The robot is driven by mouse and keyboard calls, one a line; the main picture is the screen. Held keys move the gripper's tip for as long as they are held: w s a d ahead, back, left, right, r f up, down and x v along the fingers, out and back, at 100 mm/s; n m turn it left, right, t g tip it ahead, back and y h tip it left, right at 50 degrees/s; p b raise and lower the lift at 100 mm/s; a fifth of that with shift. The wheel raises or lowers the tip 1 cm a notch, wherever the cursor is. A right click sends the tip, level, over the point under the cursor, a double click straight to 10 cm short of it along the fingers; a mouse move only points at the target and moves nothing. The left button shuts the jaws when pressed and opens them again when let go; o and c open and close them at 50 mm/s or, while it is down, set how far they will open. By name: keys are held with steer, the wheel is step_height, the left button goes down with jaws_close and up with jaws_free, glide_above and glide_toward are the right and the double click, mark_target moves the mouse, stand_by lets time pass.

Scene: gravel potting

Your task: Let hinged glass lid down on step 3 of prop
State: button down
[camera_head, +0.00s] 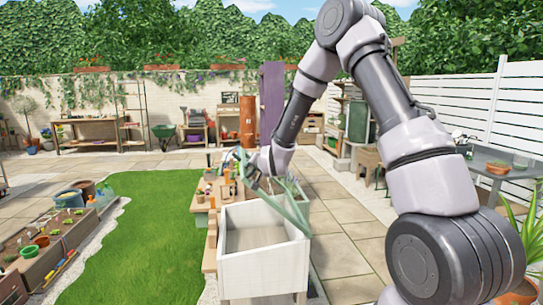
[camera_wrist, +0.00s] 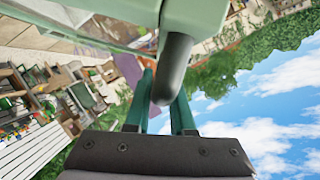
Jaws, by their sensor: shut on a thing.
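A pale wooden cold frame box (camera_head: 262,272) stands in front of me with its top open. Its green-framed glass lid (camera_head: 290,207) is raised at a steep tilt along the box's right side. My gripper (camera_head: 247,166) is above the far end of the box. In the wrist view, the teal fingers of my gripper (camera_wrist: 162,98) are shut around a dark grey rounded handle (camera_wrist: 176,65) under the lid's pale green frame (camera_wrist: 120,10). Stepped wooden pieces (camera_head: 210,238) stand against the box's left side; I cannot tell whether they are the prop.
A wooden bench (camera_head: 203,205) with pots and small items is behind the box on the left. Lawn (camera_head: 150,235) lies to the left, with planter boxes (camera_head: 50,250) beyond. Paving (camera_head: 350,240) is clear to the right. A grey table (camera_head: 505,172) stands at the right.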

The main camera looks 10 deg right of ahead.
steer(key=a+f+n+h, duration=0.1)
steer(key=a+f+n, duration=0.1)
steer(key=a+f, duration=0.4)
steer(key=a+f+n+h, duration=0.2)
steer(key=a+f, duration=0.5)
steer(key=f, duration=0.6)
steer(key=shift+a+n+h, duration=0.25)
steer(key=shift+n+h, duration=0.05)
steer(key=shift+n, duration=0.3)
steer(key=c, duration=0.8)
jaws_free()
steer(key=shift+f, duration=0.1)
steer(key=shift+o, duration=0.2)
steer(key=v, duration=1)
steer(key=shift+s+r, duration=0.25)
steer(key=shift+s, duration=0.1)
